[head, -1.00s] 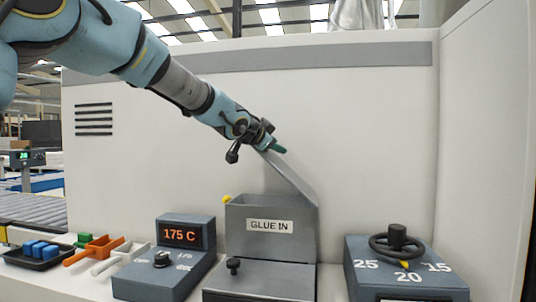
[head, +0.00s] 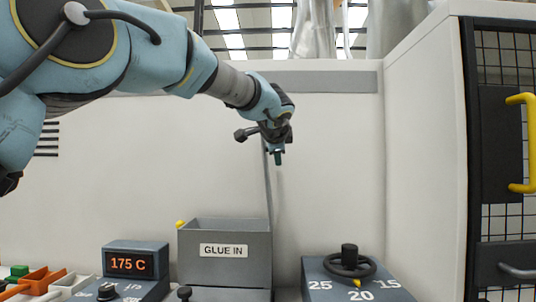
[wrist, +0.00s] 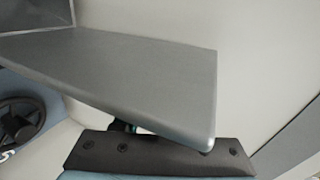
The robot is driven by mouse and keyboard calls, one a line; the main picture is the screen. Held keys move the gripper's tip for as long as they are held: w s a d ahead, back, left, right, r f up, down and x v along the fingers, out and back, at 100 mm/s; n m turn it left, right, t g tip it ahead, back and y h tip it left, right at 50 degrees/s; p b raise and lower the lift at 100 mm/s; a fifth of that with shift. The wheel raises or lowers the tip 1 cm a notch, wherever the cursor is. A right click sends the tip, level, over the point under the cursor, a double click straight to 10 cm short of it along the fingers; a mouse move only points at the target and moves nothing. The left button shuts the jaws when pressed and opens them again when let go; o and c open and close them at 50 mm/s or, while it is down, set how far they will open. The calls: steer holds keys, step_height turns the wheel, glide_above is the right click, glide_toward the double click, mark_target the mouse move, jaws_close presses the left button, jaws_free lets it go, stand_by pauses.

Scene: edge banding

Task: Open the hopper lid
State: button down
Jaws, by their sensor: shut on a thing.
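The grey hopper (head: 222,268) stands on the machine's front and bears a "GLUE IN" label. Its lid (head: 267,195) stands nearly upright along the hopper's right side, seen almost edge-on, so the hopper's top shows open. In the wrist view the lid (wrist: 140,82) is a broad grey plate reaching toward the jaws. My gripper (head: 278,158) is shut on the lid at its upper, free edge, above the hopper. Most of the fingers are hidden behind the lid in the wrist view.
A handwheel (head: 350,262) on a numbered block stands right of the hopper. A control box (head: 135,265) reading "175 C" stands left, with orange and white scoops beyond it. A yellow-handled mesh door (head: 520,140) is at far right. The white wall stands close behind the lid.

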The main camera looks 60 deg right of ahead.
steer(key=shift+s+d, duration=0.2)
steer(key=shift+s, duration=0.1)
steer(key=shift+c, duration=2.2)
jaws_free()
steer(key=shift+a, duration=0.1)
steer(key=b+v, duration=0.3)
steer(key=v, duration=0.7)
steer(key=shift+s+a+r+b, duration=0.2)
steer(key=shift+s+b, duration=0.05)
steer(key=shift+b, duration=0.15)
